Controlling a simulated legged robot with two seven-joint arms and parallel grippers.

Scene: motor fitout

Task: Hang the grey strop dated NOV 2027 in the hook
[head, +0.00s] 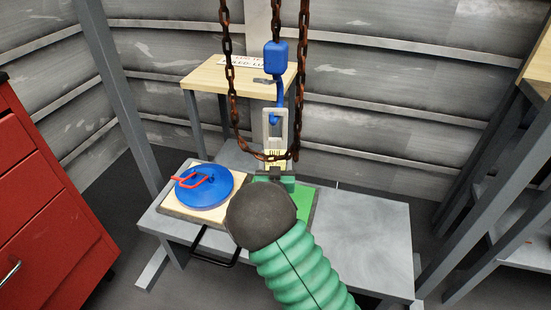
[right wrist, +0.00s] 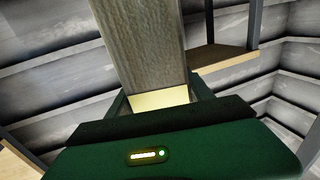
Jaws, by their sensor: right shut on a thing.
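The grey strop (head: 270,138) stands upright in the head view, its loop reaching up to the blue hook (head: 274,119). The hook's lower curve overlaps the loop's opening; I cannot tell whether it bears the strop. A pale yellow label (head: 276,160) sits low on the strop, its date unreadable. My right gripper (head: 274,176) is shut on the strop's lower part, mostly hidden behind my wrist. In the right wrist view the grey webbing (right wrist: 145,45) rises from between the fingers (right wrist: 160,104), with yellow at its base. My left gripper is not in view.
Rusty chain (head: 229,85) hangs in loops around the hook block (head: 276,56) and crosses before the strop. A blue disc (head: 205,190) with a red shackle (head: 192,181) lies on the grey bench (head: 370,240). A wooden-topped table (head: 208,77) stands behind. A red cabinet (head: 45,190) is left.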

